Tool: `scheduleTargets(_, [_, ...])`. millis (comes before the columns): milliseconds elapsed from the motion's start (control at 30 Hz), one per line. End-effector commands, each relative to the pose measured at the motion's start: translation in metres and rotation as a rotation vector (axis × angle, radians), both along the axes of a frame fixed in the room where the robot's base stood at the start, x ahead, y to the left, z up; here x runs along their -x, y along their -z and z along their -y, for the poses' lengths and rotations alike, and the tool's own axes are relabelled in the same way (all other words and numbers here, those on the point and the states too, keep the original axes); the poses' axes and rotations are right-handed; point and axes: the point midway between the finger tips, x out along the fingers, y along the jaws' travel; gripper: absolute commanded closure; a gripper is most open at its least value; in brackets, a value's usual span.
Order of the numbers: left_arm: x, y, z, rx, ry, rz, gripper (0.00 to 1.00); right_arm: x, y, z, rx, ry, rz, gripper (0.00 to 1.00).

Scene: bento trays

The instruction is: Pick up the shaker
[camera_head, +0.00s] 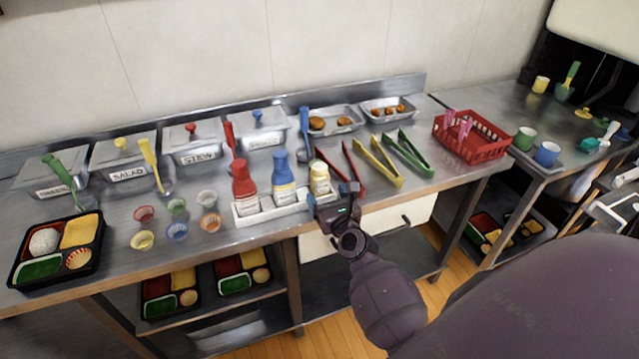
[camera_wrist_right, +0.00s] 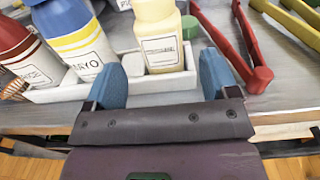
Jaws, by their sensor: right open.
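The shaker, a pale yellow labelled container (camera_head: 320,179), stands upright in the right end of a white holder (camera_head: 247,219) on the steel counter. It also shows in the right wrist view (camera_wrist_right: 160,45), beyond and between the blue fingertips. My right gripper (camera_head: 335,193) is open and empty at the holder's front right, with one finger on each side of the shaker's line. I cannot tell whether a finger touches the holder. The gripper partly covers the holder's right end in the head view. My left gripper is not in view.
A red bottle (camera_head: 244,184) and a blue mayo bottle (camera_head: 283,178) stand left of the shaker. Red tongs (camera_head: 354,170), yellow tongs (camera_head: 383,162) and green tongs (camera_head: 410,150) lie to its right. Small coloured cups and lidded tubs occupy the left counter.

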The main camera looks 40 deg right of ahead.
Motion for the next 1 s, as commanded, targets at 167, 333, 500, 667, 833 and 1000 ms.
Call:
scheduleTargets(167, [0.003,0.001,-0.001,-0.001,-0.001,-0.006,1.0,-0.009,-0.001,0.002,0.001,0.0,0.0,0.2])
scheduleTargets(333, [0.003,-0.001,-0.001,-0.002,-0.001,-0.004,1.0,-0.028,-0.005,0.007,0.001,-0.001,0.002,0.2])
scheduleTargets(500, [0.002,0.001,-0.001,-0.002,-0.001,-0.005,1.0,-0.048,-0.005,0.013,0.003,-0.001,-0.001,0.2])
scheduleTargets(667, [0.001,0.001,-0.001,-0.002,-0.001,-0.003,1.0,-0.056,-0.005,0.015,0.002,0.0,-0.001,0.2])
scheduleTargets(833, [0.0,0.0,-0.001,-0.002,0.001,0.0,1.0,-0.057,-0.005,0.015,0.002,0.0,-0.001,0.2])
scheduleTargets(1000, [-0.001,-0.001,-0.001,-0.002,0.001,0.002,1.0,-0.057,-0.005,0.015,0.002,0.0,-0.001,0.39])
